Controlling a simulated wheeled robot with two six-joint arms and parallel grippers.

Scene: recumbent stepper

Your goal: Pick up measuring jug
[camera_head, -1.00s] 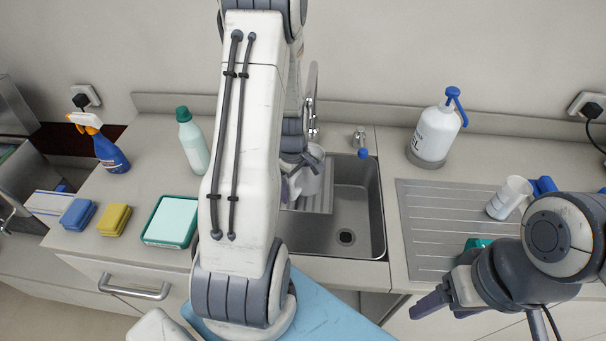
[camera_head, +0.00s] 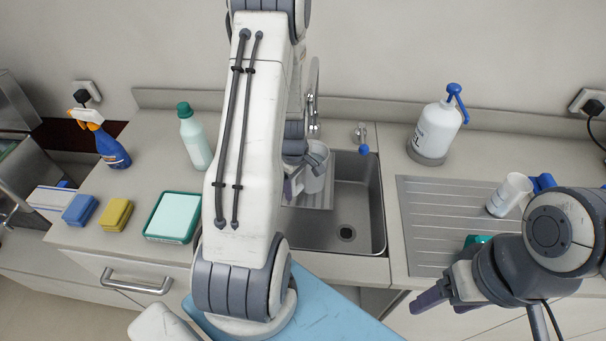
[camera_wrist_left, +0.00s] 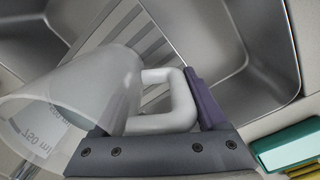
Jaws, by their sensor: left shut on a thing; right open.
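The measuring jug (camera_head: 318,172) is a translucent white jug, seen over the left side of the sink, partly hidden by my left arm. In the left wrist view the jug (camera_wrist_left: 85,95) lies tilted across the picture, with "750 ml" printed on its side. Its white handle (camera_wrist_left: 160,122) is between the fingers of my left gripper (camera_wrist_left: 165,115), which is shut on it. In the head view my left gripper (camera_head: 294,182) is at the jug's left side. My right gripper (camera_head: 432,297) is open and empty in front of the counter.
The steel sink (camera_head: 362,215) has its tap (camera_head: 312,115) behind. A pump bottle (camera_head: 436,132) stands at the back right. A green-capped bottle (camera_head: 194,138), sponges (camera_head: 116,214) and a green-rimmed tray (camera_head: 150,234) are left.

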